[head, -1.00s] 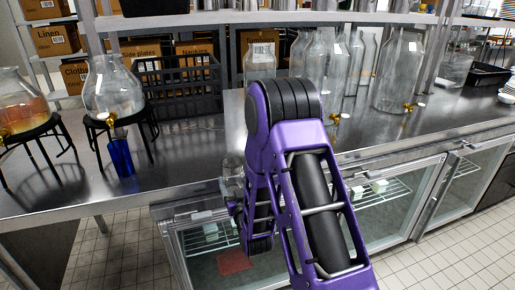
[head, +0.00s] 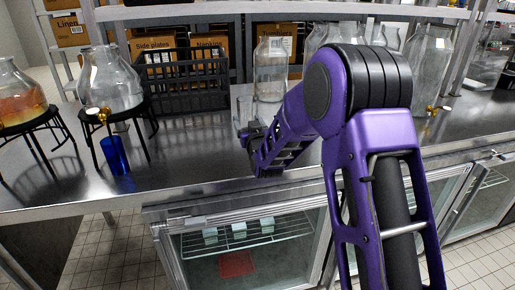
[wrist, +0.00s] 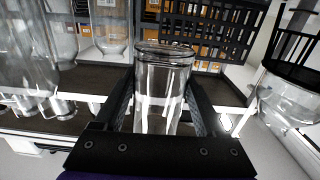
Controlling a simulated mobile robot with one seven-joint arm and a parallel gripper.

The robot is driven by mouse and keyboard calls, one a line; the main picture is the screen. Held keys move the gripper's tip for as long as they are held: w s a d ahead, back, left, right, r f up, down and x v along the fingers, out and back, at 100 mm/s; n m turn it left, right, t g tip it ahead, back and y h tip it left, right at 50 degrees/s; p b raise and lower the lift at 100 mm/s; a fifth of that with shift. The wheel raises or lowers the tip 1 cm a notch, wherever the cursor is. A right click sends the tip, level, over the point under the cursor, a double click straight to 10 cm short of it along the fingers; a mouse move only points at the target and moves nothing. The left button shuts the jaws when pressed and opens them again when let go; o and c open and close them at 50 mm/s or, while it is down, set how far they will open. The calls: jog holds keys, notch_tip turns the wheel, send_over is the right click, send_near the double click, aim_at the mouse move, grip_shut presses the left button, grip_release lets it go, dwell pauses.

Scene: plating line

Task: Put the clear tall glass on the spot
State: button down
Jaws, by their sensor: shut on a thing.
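The clear tall glass (wrist: 163,95) stands between the two fingers of my gripper (wrist: 160,112) in the wrist view, which are shut on it. Its rim faces up and is open; it looks empty. In the head view my gripper (head: 249,134) is over the steel counter, right of the black crate, with the glass barely visible there. Whether the glass touches the counter is unclear. I cannot make out a marked spot on the counter.
A black crate (head: 185,85) stands behind on the counter (head: 190,150). A drink dispenser (head: 110,85) on a black stand and a blue glass (head: 116,155) are to the left. Large clear jars (head: 270,70) stand behind and right. Bare counter lies between the blue glass and my gripper.

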notch_tip(320, 180, down, 10)
jog(key=shift+r+b, duration=0.2)
jog(key=shift+b, duration=0.1)
jog(key=shift+f+b, duration=0.25)
jog(key=shift+b, duration=0.05)
grip_release()
jog(key=shift+r, duration=0.1)
